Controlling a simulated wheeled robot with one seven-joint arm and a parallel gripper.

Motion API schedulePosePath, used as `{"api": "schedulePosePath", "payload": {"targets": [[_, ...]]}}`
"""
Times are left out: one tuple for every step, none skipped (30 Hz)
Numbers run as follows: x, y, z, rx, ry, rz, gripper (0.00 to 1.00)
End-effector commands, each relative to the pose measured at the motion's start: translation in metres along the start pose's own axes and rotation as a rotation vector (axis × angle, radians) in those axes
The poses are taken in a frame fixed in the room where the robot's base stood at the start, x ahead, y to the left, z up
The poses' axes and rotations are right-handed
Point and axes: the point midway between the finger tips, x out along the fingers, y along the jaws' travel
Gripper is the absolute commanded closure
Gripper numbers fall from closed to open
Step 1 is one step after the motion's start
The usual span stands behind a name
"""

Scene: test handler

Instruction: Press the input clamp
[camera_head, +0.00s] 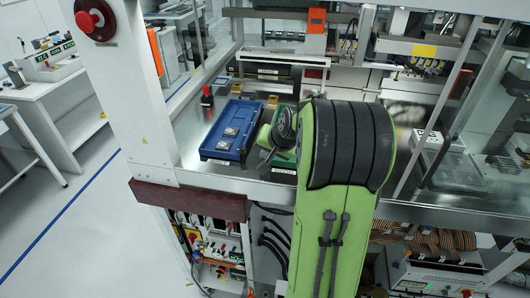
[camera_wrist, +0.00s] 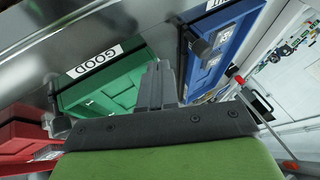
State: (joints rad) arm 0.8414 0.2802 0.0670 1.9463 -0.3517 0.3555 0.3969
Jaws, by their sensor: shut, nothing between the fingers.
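My gripper (camera_wrist: 158,70) is shut and empty in the wrist view, its fingers over the green tray (camera_wrist: 103,97) marked GOOD. In the head view my green arm hides the fingers. The blue tray (camera_head: 222,149) stands left of my arm and holds two small parts; it also shows at the right of the wrist view (camera_wrist: 222,52). A small black upright piece with a red top (camera_head: 207,96) stands at the blue tray's far left; it may be the input clamp, but I cannot tell for sure.
A red tray (camera_wrist: 22,137) is at the left of the wrist view. A white frame post (camera_head: 133,90) with a red button (camera_head: 96,20) stands left of the bench. Bare metal deck (camera_head: 190,135) lies left of the blue tray. Machinery fills the back.

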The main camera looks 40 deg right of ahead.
Motion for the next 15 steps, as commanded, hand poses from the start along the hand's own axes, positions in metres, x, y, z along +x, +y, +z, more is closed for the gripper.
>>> {"api": "schedulePosePath", "payload": {"targets": [[-0.010,-0.001,-0.002,-0.001,0.007,-0.001,1.00],[-0.015,0.000,-0.002,-0.001,0.007,-0.001,1.00],[-0.021,-0.001,-0.001,-0.001,0.007,-0.001,1.00],[-0.026,-0.001,-0.001,-0.001,0.007,-0.001,1.00],[-0.031,0.000,-0.001,0.000,0.007,0.000,1.00],[-0.038,-0.001,-0.002,0.000,0.007,-0.001,1.00],[-0.043,-0.001,-0.001,0.000,0.007,-0.001,1.00],[-0.049,-0.001,-0.001,0.000,0.008,0.000,1.00],[-0.057,0.000,-0.001,0.000,0.008,0.000,1.00],[-0.063,0.000,-0.002,0.000,0.009,0.000,1.00],[-0.069,0.000,-0.002,0.001,0.008,0.001,1.00],[-0.076,0.000,-0.002,0.000,0.009,0.000,1.00],[-0.081,0.000,-0.001,0.000,0.007,0.001,1.00],[-0.086,0.000,-0.002,0.000,0.007,0.001,1.00],[-0.091,0.000,-0.001,0.000,0.007,0.000,1.00]]}}
